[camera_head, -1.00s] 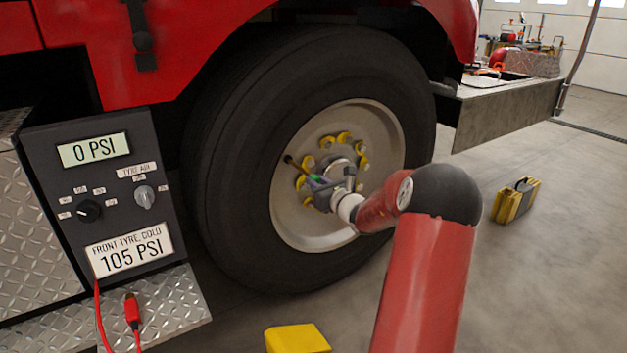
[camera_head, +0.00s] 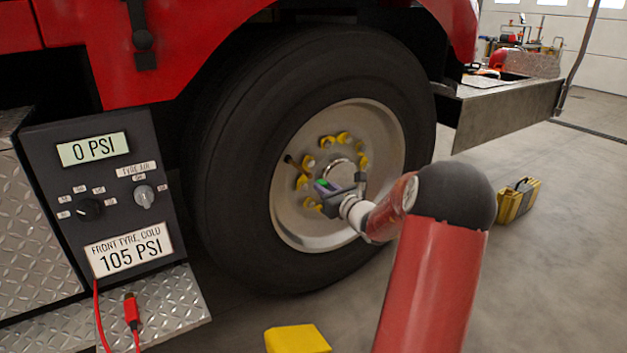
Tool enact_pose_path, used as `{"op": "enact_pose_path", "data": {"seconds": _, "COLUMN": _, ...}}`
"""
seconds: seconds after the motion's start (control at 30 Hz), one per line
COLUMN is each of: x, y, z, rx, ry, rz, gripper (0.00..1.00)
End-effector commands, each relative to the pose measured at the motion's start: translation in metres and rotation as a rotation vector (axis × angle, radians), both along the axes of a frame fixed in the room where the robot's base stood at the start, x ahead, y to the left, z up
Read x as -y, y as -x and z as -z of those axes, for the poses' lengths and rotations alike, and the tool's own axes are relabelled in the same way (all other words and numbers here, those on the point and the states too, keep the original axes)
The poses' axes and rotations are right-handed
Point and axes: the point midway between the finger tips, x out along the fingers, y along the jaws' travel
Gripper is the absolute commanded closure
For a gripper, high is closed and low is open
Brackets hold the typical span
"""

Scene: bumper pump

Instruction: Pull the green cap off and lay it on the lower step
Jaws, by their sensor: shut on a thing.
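The green cap (camera_head: 322,184) is small and sits between the fingers of my gripper (camera_head: 325,187), in front of the wheel hub. My gripper is shut on it, and its fingers hide part of it. The brass-coloured valve stem (camera_head: 292,161) points out from the wheel, up and left of the cap. The cap looks apart from the stem, but at this size I cannot be sure. The lower step (camera_head: 175,306) is a diamond-plate tread at the bottom left, below the gauge panel. No cap lies on its visible part.
The tyre (camera_head: 235,170) and yellow-marked lug nuts (camera_head: 343,138) surround my gripper. A red hose with a connector (camera_head: 131,310) lies over the lower step. The gauge panel (camera_head: 100,195) stands above it. A yellow block (camera_head: 297,339) is on the floor in front.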

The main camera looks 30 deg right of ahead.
Motion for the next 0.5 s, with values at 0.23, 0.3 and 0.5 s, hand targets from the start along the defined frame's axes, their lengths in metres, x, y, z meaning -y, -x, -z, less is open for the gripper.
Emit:
{"op": "enact_pose_path", "data": {"seconds": 0.23, "x": 0.0, "y": 0.01, "z": 0.0, "rx": 0.0, "ry": 0.0, "rz": 0.0, "gripper": 1.0}}
{"op": "enact_pose_path", "data": {"seconds": 0.3, "x": 0.0, "y": 0.013, "z": 0.0, "rx": 0.0, "ry": 0.0, "rz": 0.0, "gripper": 1.0}}
{"op": "enact_pose_path", "data": {"seconds": 0.5, "x": 0.0, "y": 0.018, "z": 0.0, "rx": 0.0, "ry": 0.0, "rz": 0.0, "gripper": 1.0}}
